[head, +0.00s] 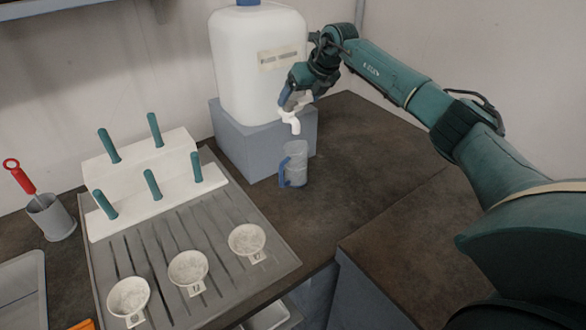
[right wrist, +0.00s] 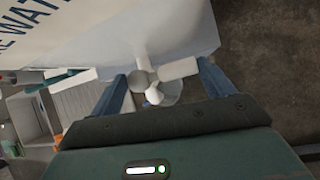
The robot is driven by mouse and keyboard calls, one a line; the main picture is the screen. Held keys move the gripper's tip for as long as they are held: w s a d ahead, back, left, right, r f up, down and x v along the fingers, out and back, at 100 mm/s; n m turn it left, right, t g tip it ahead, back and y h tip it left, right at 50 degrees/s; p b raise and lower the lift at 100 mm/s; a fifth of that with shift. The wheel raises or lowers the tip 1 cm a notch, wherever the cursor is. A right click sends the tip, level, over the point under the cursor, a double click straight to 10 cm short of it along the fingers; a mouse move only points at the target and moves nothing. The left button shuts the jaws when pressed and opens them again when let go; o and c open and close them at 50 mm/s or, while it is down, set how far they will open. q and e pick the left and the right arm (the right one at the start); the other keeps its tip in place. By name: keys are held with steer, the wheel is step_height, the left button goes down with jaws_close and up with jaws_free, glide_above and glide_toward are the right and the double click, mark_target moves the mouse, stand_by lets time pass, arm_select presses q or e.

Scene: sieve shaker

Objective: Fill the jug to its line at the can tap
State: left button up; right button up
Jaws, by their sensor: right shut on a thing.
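The large white can (head: 235,75) stands on a grey block, with its white tap (head: 291,121) at the front right. The clear jug (head: 297,158) with a blue handle stands upright on the worktop below the spout. I cannot make out its line or the water level. My right gripper (head: 292,101) is at the tap and shut on it. In the right wrist view its fingers (right wrist: 165,88) lie either side of the tap (right wrist: 152,80), and a round rim, probably the jug's, shows partly hidden behind the tap. My left gripper is not in view.
The grey block (head: 240,145) is left of the jug. A ribbed grey mat (head: 215,215) holds a white peg rack (head: 150,170) and several white dishes. A grey cup (head: 50,218) with a red-handled tool is far left. The dark worktop (head: 365,150) right of the jug is clear.

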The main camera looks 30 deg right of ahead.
steer(key=shift+w+r, duration=0.1)
steer(key=shift+r, duration=0.1)
steer(key=o, duration=0.9)
steer(key=shift+f, duration=0.1)
steer(key=shift+o, duration=0.2)
